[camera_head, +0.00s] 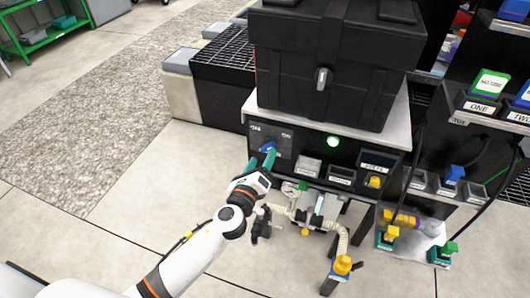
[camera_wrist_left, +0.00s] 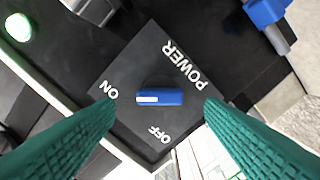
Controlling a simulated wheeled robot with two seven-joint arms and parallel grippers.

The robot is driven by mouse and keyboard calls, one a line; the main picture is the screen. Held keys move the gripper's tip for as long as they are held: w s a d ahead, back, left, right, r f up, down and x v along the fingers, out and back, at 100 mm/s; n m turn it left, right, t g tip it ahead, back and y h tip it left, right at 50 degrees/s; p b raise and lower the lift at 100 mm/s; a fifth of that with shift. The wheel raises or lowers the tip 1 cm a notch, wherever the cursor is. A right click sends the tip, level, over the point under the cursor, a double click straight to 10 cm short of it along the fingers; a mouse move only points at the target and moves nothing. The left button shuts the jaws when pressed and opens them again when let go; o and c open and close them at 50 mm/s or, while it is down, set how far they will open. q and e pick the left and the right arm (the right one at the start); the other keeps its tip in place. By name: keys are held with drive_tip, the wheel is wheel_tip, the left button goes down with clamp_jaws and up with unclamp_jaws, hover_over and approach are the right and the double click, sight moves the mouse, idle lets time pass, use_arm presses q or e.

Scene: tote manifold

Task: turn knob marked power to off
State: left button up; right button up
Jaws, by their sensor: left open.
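The blue knob (camera_wrist_left: 160,97) sits on a black plate (camera_wrist_left: 140,60) marked POWER, ON and OFF. Its white mark is at its left end in the left wrist view, on the side of the ON label. The knob also shows in the head view (camera_head: 268,146), on the left of the black panel front. My left gripper (camera_wrist_left: 160,107) is open, its two green fingers on either side of the knob in view, with gaps between. In the head view the left gripper (camera_head: 262,161) is right in front of the knob. Contact is not visible.
A lit green lamp (camera_head: 333,141) is on the panel right of the knob. A large black case (camera_head: 325,70) stands above it. Hoses and fittings (camera_head: 310,212) hang below. More boxes and coloured connectors (camera_head: 452,175) stand right. The floor at left (camera_head: 110,120) is open.

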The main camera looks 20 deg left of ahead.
sight(266, 149)
use_arm(q)
drive_tip(key=shift+w, duration=1.5)
use_arm(e)
drive_tip(key=shift+w+a+r, duration=0.2)
drive_tip(key=shift+w+r, duration=0.3)
use_arm(q)
drive_tip(key=shift+c, duration=0.2)
use_arm(e)
drive_tip(key=shift+s, duration=0.15)
use_arm(q)
drive_tip(key=c, duration=0.9)
drive_tip(key=shift+c, duration=0.2)
use_arm(e)
drive_tip(key=shift+s+f, duration=0.2)
drive_tip(key=shift+s, duration=0.15)
